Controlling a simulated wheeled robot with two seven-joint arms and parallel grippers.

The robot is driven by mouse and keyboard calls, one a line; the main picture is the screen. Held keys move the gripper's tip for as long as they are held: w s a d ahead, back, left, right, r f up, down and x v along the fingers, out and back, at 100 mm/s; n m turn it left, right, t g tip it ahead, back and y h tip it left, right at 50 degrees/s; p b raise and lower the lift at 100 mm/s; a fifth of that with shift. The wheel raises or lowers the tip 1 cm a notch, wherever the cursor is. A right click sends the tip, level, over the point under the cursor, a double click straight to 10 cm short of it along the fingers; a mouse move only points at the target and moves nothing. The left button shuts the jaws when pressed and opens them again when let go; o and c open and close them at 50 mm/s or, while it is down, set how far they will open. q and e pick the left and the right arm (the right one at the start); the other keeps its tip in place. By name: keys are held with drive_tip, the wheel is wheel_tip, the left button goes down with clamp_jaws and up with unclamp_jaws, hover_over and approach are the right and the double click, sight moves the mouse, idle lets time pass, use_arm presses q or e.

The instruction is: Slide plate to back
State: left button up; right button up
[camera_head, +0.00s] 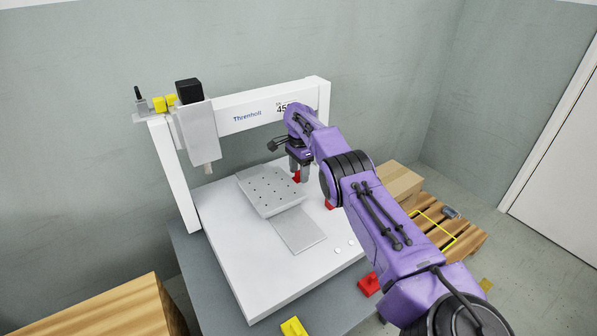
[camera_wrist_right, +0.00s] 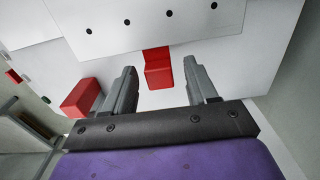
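The plate (camera_head: 262,181) is a light grey slab with rows of dark holes. It sits on the white bed of the gantry machine, in the back half, and its holed edge (camera_wrist_right: 145,35) also shows in the right wrist view. A red tab (camera_wrist_right: 157,68) sticks out from the plate's edge. My right gripper (camera_head: 300,176) is low at the plate's right side. In the right wrist view its two fingers stand apart with the red tab (camera_head: 297,177) ahead of and between their tips, apparently not clamped. My left gripper is not in view.
The white gantry frame (camera_head: 245,119) with its screwdriver head (camera_head: 195,130) spans the bed behind the plate. A flat grey strip (camera_head: 300,230) lies in front of the plate. Red blocks (camera_head: 369,284) and a yellow block (camera_head: 294,327) sit around the bed. A cardboard box (camera_head: 400,183) stands at right.

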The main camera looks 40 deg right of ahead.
drive_tip(key=shift+s+d, duration=0.1)
drive_tip(key=shift+d, duration=0.05)
drive_tip(key=shift+r, duration=0.3)
wheel_tip(320, 180, up, 10)
drive_tip(key=p, duration=0.4)
